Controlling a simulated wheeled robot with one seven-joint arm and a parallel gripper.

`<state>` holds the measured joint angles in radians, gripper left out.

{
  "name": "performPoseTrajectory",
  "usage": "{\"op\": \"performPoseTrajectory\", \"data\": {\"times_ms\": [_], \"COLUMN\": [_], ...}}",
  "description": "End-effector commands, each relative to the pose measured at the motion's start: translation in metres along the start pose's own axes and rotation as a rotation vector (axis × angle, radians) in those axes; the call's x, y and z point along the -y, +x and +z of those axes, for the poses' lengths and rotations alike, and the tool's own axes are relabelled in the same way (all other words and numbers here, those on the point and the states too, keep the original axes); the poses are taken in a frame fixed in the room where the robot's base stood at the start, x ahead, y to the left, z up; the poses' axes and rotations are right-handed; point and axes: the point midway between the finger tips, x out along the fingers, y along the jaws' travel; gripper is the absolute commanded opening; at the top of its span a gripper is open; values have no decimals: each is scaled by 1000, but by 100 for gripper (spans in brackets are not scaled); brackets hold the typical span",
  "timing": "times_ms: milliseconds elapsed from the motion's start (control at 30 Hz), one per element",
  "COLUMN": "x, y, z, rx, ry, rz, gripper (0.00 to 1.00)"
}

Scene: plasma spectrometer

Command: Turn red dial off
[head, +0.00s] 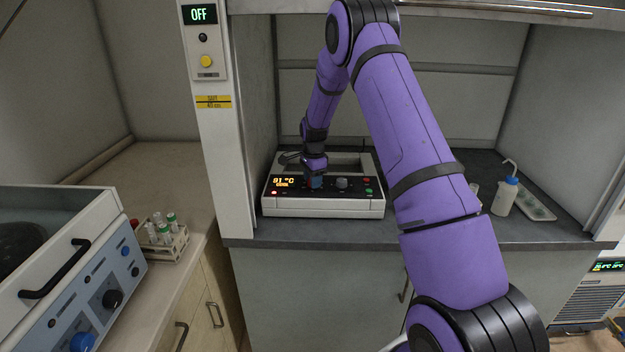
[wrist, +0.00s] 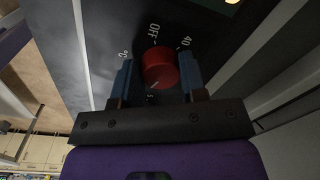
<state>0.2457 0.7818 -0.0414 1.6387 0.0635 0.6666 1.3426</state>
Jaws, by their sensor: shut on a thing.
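The red dial (wrist: 160,68) is on the dark panel of a white benchtop device (head: 322,209). In the wrist view it sits between the two blue fingertips of my gripper (wrist: 157,75), which is shut on it. "OFF" is printed just above the dial, with "40" to its upper right and another label to its left. A pale mark on the dial's lower edge faces away from "OFF". In the head view my gripper (head: 315,182) is down at the panel and hides the red dial. The device's orange display (head: 284,181) reads about 91 °C.
A grey knob (head: 342,183) and small red and green buttons sit right of my gripper on the panel. The device stands inside a fume hood, near its left wall. A wash bottle (head: 505,196) stands at the right. A tube rack (head: 163,241) is on the left counter.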

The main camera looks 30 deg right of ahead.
Motion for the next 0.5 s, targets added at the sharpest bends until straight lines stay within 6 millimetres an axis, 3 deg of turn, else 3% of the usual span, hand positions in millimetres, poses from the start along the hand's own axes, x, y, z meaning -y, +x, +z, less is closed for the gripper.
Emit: {"op": "performPoseTrajectory", "data": {"times_ms": [500], "x": [0], "y": [-1], "z": [-1], "rx": [27], "ry": [-477], "rz": [-3], "gripper": [15]}}
